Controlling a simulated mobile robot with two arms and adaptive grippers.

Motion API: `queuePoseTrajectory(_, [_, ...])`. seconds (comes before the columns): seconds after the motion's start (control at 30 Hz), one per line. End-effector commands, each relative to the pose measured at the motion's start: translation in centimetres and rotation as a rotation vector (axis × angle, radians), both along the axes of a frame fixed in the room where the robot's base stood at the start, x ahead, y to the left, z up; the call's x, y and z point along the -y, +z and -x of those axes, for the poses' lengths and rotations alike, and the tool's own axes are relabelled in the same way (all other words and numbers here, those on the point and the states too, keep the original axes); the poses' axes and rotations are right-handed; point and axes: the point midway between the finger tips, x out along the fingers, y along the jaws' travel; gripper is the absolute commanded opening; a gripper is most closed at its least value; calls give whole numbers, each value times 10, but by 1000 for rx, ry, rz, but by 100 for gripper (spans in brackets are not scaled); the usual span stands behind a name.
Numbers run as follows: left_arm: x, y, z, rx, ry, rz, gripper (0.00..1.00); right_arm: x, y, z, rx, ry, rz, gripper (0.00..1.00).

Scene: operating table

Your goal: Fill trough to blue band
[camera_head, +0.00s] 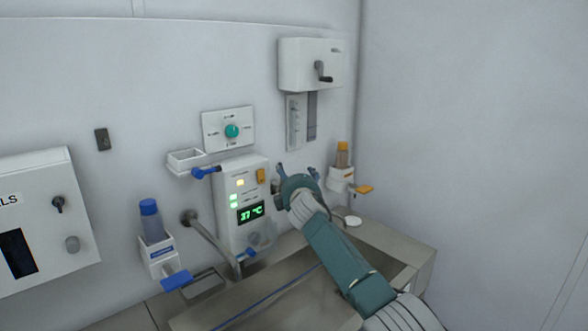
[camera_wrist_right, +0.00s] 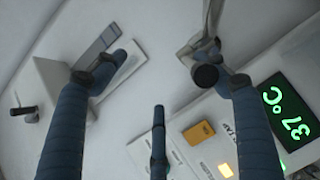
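The metal trough (camera_head: 300,305) lies at the bottom of the head view, with a thin blue band (camera_head: 270,298) along its inner side. Its water level cannot be made out. A metal spout (camera_head: 212,241) reaches toward it from the wall. The white control panel (camera_head: 233,178) shows 37 °C on a green display (camera_head: 251,213); the display also shows in the right wrist view (camera_wrist_right: 287,117). My right gripper (camera_head: 298,172) is open and seemingly empty, right of the panel. In its wrist view, a dark-ended metal fitting (camera_wrist_right: 205,75) sits by the right finger. My left gripper is out of view.
A blue-capped bottle (camera_head: 151,220) stands in a holder left of the spout, an amber bottle (camera_head: 342,155) right of my gripper. A crank box (camera_head: 310,65) hangs above. An orange switch (camera_head: 261,176) and blue knob (camera_head: 254,239) are on the panel.

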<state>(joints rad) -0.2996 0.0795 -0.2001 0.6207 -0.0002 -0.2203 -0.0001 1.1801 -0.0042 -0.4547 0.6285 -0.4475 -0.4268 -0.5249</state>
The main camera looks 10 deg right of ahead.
Motion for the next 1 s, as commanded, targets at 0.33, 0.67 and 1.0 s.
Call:
queuePoseTrajectory(0.33, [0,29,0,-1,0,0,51,0,33,14,42,8,3,37])
queuePoseTrajectory(0.67, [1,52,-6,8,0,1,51,1,28,34,35,6,3,28])
queuePoseTrajectory(1.0, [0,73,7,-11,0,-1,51,1,23,57,27,5,1,28])
